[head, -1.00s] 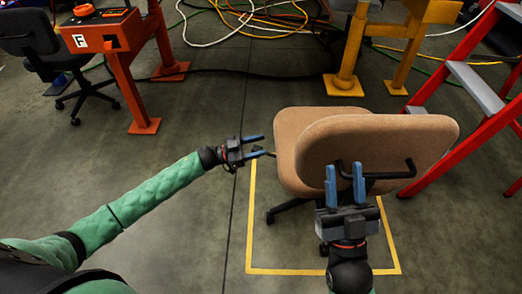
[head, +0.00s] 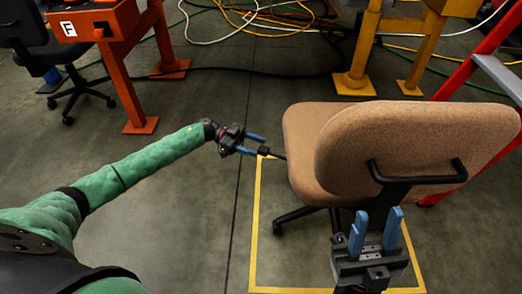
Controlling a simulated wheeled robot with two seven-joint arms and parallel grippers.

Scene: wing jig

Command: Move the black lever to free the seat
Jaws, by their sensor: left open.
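The office chair has a tan seat (head: 303,150) and a tan backrest (head: 420,135). The black lever (head: 264,151) sticks out from under the seat's left side. My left gripper (head: 256,145) is open at the lever's outer end, with its blue fingers pointing right toward the seat. The lever's tip lies beside or between the fingertips; I cannot tell whether they touch. My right gripper (head: 375,219) is open, its fingers pointing up behind the backrest, below the black handle bar (head: 416,178). The chair's dark post shows beyond its fingers. Much of the chair base is hidden.
A yellow floor outline (head: 253,220) surrounds the chair. An orange stand (head: 118,75) and another black chair (head: 55,55) are at the upper left. Yellow posts (head: 357,60) and a red ladder (head: 465,70) stand behind. Cables cross the far floor.

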